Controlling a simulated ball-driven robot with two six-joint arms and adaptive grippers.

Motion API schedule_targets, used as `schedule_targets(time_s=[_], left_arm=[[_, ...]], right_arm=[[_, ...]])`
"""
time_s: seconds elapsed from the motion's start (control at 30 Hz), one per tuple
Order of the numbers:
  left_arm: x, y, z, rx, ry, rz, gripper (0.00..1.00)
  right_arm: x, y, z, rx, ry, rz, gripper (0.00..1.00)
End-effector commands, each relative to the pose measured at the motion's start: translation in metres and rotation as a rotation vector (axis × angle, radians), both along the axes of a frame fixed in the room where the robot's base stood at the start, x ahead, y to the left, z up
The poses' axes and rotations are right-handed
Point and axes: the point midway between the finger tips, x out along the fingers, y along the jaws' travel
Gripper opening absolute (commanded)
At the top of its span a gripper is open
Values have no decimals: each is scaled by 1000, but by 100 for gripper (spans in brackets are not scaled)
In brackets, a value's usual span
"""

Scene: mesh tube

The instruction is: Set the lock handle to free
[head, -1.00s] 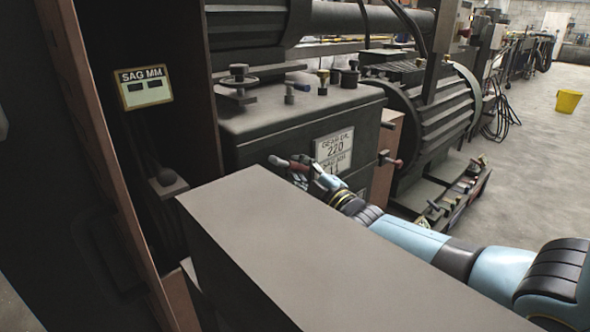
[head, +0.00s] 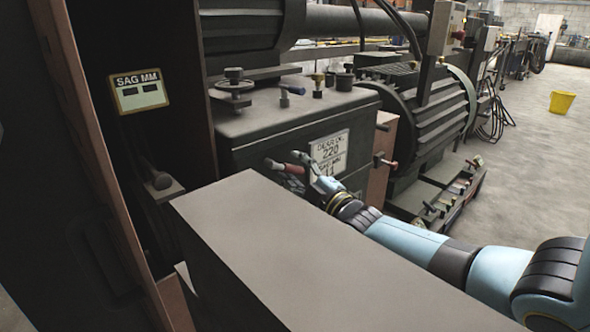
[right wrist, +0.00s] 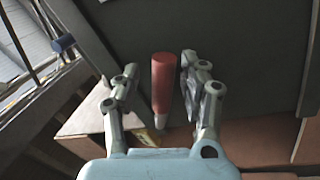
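A red-gripped handle (head: 280,166) sticks out from the front of the dark gearbox housing, beside the "GEAR OIL 220" plate. It also shows in the right wrist view (right wrist: 163,82), where the red grip stands between my fingers with a pale part below it. I cannot tell from a label whether it is the lock handle. My right gripper (head: 312,172) is at this handle. In the right wrist view the gripper (right wrist: 160,65) is open, one finger on each side of the grip. The right finger is close to it; the left finger has a visible gap. My left gripper is out of view.
A large dark box-like block (head: 270,230) fills the foreground below the gripper. A "SAG MM" display (head: 139,91) is at left.

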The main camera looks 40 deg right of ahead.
Motion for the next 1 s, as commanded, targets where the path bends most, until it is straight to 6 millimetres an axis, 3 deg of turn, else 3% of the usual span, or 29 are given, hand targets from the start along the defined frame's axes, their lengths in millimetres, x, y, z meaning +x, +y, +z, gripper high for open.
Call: schedule_targets(time_s=[0.33,0.8,1.0], left_arm=[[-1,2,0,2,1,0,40],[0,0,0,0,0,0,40],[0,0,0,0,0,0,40]], right_arm=[[-8,0,0,1,-3,1,44],[-101,0,-17,0,0,1,44],[-117,0,-20,0,-2,0,44]])
